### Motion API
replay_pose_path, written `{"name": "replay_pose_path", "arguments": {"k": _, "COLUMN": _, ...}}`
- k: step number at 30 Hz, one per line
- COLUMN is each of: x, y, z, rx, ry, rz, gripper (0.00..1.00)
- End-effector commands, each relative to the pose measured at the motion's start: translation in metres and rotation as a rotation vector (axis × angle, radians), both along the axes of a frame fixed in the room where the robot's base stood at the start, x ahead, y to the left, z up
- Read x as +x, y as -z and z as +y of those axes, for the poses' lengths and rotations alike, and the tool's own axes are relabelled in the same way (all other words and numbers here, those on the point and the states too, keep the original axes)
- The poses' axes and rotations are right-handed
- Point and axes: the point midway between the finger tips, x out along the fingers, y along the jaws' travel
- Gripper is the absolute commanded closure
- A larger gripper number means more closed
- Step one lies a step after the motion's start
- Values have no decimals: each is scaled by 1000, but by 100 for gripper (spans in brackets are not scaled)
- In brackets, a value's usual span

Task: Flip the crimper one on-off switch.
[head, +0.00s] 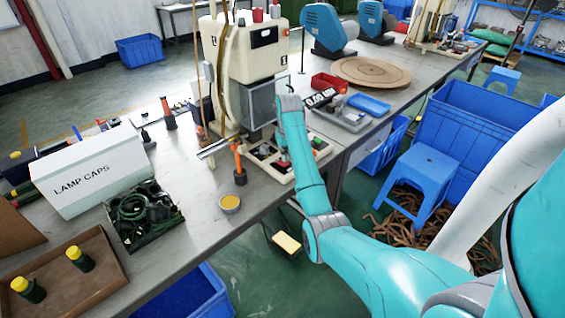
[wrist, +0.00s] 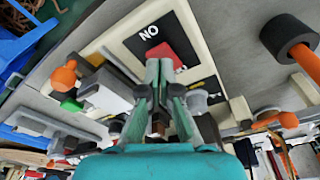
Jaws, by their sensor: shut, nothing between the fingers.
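The crimper (head: 252,50) is the cream machine on the bench in the head view, with a control panel at its front base. In the wrist view, its on-off switch is a red rocker (wrist: 167,55) on a black plate (wrist: 140,42) with upside-down "ON" lettering. My gripper (wrist: 159,66) is shut and empty, its fingertips together right over the near edge of the red rocker. They cover part of it, and I cannot tell whether they touch it. In the head view my forearm largely hides the fingers.
An orange-stemmed tool with a dark round head (wrist: 288,36) stands beside the panel. The LAMP CAPS box (head: 98,175) is at left. A blue tray (head: 369,104) and red bin (head: 328,82) lie right of the crimper.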

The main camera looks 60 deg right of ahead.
Motion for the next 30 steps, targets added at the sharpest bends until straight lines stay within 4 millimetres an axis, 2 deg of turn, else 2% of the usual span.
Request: {"name": "replay_pose_path", "arguments": {"k": 30, "x": 0, "y": 13, "z": 0, "rx": 0, "ry": 0, "rz": 0, "gripper": 100}}
